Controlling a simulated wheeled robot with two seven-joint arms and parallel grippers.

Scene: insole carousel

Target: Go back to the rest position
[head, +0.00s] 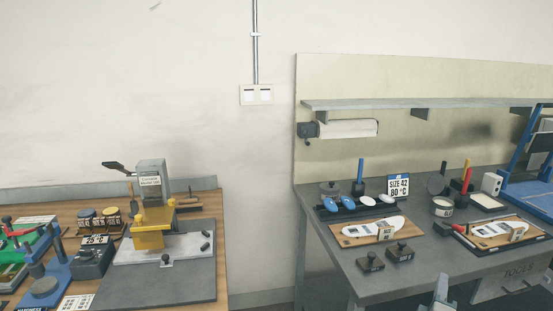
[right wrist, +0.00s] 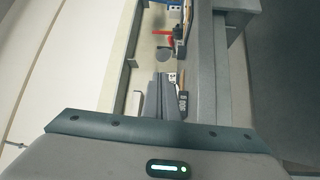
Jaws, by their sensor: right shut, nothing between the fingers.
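My right gripper (head: 441,288) shows at the bottom edge of the head view, in front of the right-hand grey bench (head: 378,285). Only its tip end is in the picture. In the right wrist view its fingers (right wrist: 161,90) are together with nothing between them, and bench items lie beyond the tips. My left gripper is in neither view.
The grey bench carries a wooden board with a white insole (head: 378,230), a size sign (head: 398,187), two dark blocks and a blue frame (head: 525,165). A wooden bench (head: 222,273) with a yellow press (head: 152,230) stands left. A gap separates the benches.

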